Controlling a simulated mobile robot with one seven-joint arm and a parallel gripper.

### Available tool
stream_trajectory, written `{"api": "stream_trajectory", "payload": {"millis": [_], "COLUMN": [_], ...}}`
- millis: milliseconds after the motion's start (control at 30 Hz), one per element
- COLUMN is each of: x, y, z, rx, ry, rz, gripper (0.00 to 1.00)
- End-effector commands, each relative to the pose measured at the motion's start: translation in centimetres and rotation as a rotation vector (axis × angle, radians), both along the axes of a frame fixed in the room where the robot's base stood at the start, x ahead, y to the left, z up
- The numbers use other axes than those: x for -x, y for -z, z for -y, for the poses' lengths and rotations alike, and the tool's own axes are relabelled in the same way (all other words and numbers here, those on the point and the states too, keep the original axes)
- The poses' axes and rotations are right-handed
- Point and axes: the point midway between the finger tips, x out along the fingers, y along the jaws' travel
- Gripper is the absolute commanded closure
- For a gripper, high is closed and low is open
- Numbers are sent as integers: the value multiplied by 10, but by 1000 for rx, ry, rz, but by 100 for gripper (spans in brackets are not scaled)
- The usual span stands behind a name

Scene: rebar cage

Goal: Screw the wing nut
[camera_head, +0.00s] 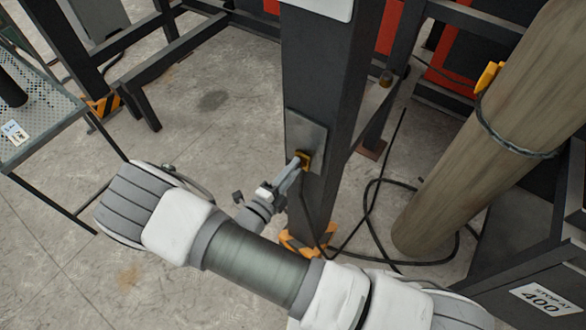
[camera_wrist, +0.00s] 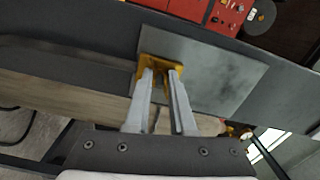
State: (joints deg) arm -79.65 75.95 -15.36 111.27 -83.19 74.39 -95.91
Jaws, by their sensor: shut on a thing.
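The yellow wing nut (camera_head: 304,158) sits against a grey metal plate (camera_head: 316,135) on the dark upright post. In the wrist view the wing nut (camera_wrist: 152,67) shows at my fingertips, in front of the plate (camera_wrist: 225,75). My gripper (camera_head: 293,170) reaches the post from the lower left and is shut on the wing nut. In the wrist view the two fingers of my gripper (camera_wrist: 161,76) stand a little apart with yellow at and between their tips. Any stud or thread behind the nut is hidden.
A wooden pole (camera_head: 490,120) with a cable loop stands to the right. A black cable (camera_head: 370,225) lies on the floor by the post's orange-striped foot (camera_head: 298,244). A mesh table (camera_head: 40,110) stands at the left. The concrete floor between is mostly free.

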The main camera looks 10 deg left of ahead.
Motion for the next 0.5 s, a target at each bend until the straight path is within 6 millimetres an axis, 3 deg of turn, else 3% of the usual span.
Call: {"api": "stream_trajectory", "payload": {"millis": [500], "x": [0], "y": [-1], "z": [-1], "rx": [-456], "ry": [-1], "rz": [185], "gripper": [100]}}
